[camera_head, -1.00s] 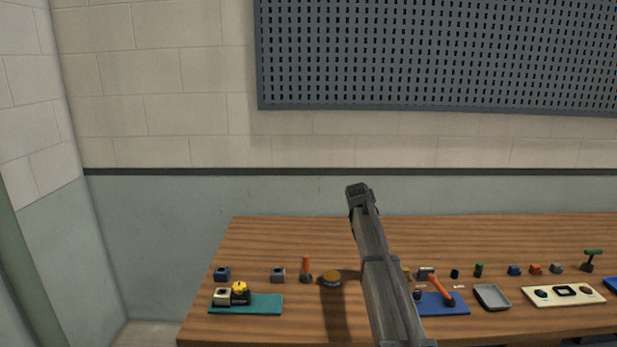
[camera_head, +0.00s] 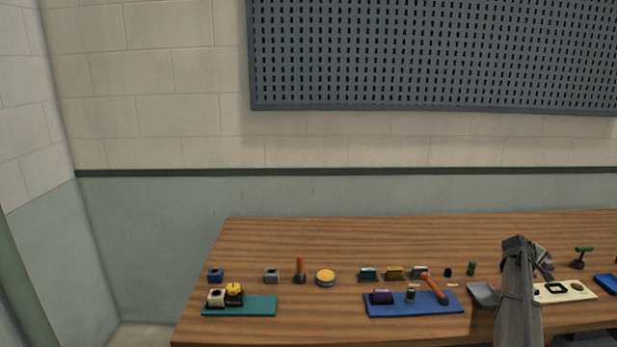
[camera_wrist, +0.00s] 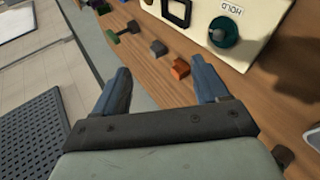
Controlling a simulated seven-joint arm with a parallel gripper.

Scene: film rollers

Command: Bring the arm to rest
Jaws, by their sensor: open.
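My arm rises over the right part of the bench in the head view, with my gripper (camera_head: 528,250) at its upper end. In the wrist view my gripper (camera_wrist: 162,82) has its two blue-grey fingers spread wide apart, with nothing held between them. An orange block (camera_wrist: 180,68) and a grey block (camera_wrist: 158,48) lie on the wood beyond the gap, apart from the fingers. My arm hides part of the bench and some items at the right in the head view.
The wooden bench (camera_head: 400,235) has a clear back strip. A teal mat (camera_head: 258,306), a blue mat (camera_head: 390,308), a grey tray (camera_head: 481,293) and a cream panel (camera_head: 575,292) line its front. A yellow-topped round tin (camera_head: 325,278) stands at mid-left. A pegboard (camera_head: 430,60) hangs behind.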

